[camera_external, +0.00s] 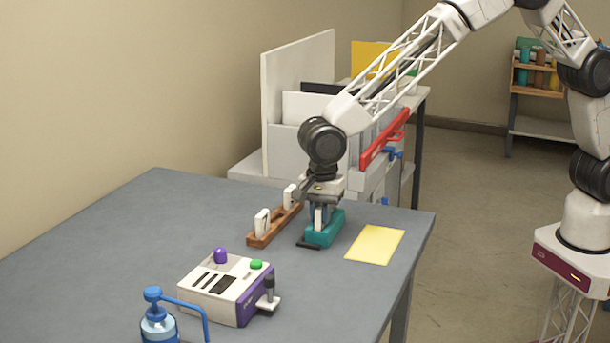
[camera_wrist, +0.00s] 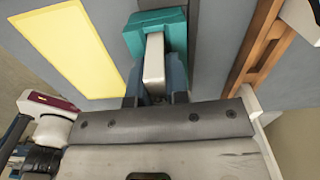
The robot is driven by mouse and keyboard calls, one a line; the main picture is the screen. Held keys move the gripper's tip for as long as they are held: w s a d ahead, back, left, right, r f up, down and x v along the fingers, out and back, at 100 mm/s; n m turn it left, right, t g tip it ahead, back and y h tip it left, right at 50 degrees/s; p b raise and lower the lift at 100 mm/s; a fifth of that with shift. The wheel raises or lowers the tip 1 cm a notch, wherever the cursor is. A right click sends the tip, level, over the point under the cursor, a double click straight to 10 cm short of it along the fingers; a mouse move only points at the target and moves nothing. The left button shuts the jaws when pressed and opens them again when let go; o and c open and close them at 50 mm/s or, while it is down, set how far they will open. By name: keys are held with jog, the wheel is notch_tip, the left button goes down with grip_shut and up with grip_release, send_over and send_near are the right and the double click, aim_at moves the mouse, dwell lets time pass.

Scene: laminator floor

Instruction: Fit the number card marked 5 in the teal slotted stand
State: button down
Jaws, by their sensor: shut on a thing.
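The teal slotted stand (camera_external: 325,232) is on the grey table, left of the yellow sheet. My gripper (camera_external: 319,214) points down over the stand and is shut on a white card (camera_external: 319,217). In the wrist view the card (camera_wrist: 154,60) is between the two fingers of my gripper (camera_wrist: 155,92), with the teal stand (camera_wrist: 140,27) around or under its far end. I cannot tell how deep the card is in the slot. Its number does not show. A wooden rack (camera_external: 273,225) with two white cards (camera_external: 262,222) stands left of the stand; it also shows in the wrist view (camera_wrist: 262,50).
A yellow sheet (camera_external: 375,245) lies flat to the right of the stand. A white and purple machine (camera_external: 229,286) with buttons and a lever is at the front, beside a blue pump bottle (camera_external: 158,322). The left part of the table is clear. A white shelf unit stands behind.

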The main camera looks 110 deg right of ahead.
dwell(0.4)
jog(key=c, duration=1)
grip_release()
jog(key=shift+c, duration=0.2)
jog(key=shift+o, duration=0.5)
jog(key=shift+o, duration=1.1)
jog(key=shift+r, duration=0.25)
jog(key=shift+r, duration=3.45)
jog(key=shift+r, duration=0.1)
